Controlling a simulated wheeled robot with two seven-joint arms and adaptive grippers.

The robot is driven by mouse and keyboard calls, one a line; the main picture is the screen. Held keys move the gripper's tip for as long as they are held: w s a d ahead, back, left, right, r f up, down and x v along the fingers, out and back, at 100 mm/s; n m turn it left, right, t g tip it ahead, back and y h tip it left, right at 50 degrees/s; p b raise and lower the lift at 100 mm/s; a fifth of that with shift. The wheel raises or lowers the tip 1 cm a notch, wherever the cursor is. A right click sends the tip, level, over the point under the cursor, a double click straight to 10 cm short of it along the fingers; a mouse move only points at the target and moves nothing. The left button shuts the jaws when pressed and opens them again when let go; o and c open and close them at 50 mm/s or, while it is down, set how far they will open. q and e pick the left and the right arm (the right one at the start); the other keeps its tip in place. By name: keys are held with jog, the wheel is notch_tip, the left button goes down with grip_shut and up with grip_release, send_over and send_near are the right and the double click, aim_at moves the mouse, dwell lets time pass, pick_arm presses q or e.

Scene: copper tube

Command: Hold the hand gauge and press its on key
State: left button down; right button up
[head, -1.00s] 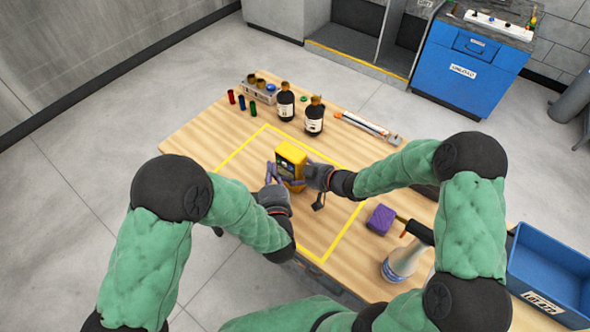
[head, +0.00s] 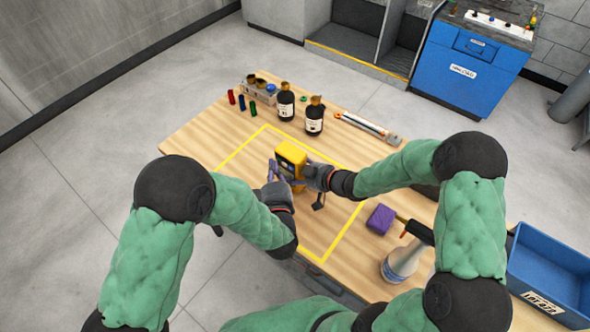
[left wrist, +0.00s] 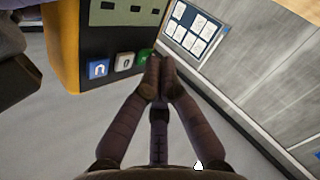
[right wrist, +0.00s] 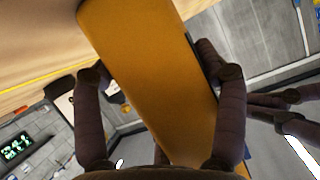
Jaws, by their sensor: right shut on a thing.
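The yellow hand gauge (head: 291,155) is upright above the wooden table, inside the yellow outline. My right gripper (head: 312,178) is shut on it from the right; the right wrist view shows its yellow body (right wrist: 150,75) between the fingers (right wrist: 160,85). My left gripper (head: 277,176) is at the gauge's dark front face. In the left wrist view its fingertips (left wrist: 160,80) are together at the green key (left wrist: 147,55), partly covering it; I cannot tell whether they touch. A blue key (left wrist: 98,69) and a grey key (left wrist: 124,62) sit beside it.
Two dark bottles (head: 314,117) and a small rack (head: 258,90) stand at the table's back. A purple block (head: 380,219), a spray bottle (head: 402,262) and a blue bin (head: 550,272) are at the right. The outlined area's front is clear.

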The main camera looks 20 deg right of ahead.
jog(key=shift+s+a+f, duration=0.15)
jog(key=shift+s+f, duration=0.05)
jog(key=shift+f, duration=0.1)
pick_arm(q)
jog(key=shift+s+a, duration=0.3)
jog(key=shift+a, duration=0.1)
pick_arm(e)
jog(key=o, duration=1.7)
jog(key=shift+c, duration=0.2)
pick_arm(q)
jog(key=s+a, duration=0.3)
jog(key=a, duration=0.2)
jog(key=shift+s+f, duration=0.15)
jog(key=shift+s, duration=0.1)
pick_arm(e)
jog(key=shift+w+r, duration=0.1)
jog(key=shift+w, duration=0.05)
jog(key=shift+r, duration=0.15)
jog(key=shift+d+r, duration=0.15)
jog(key=shift+d, duration=0.2)
jog(key=v, duration=1.1)
jog(key=shift+s, duration=0.35)
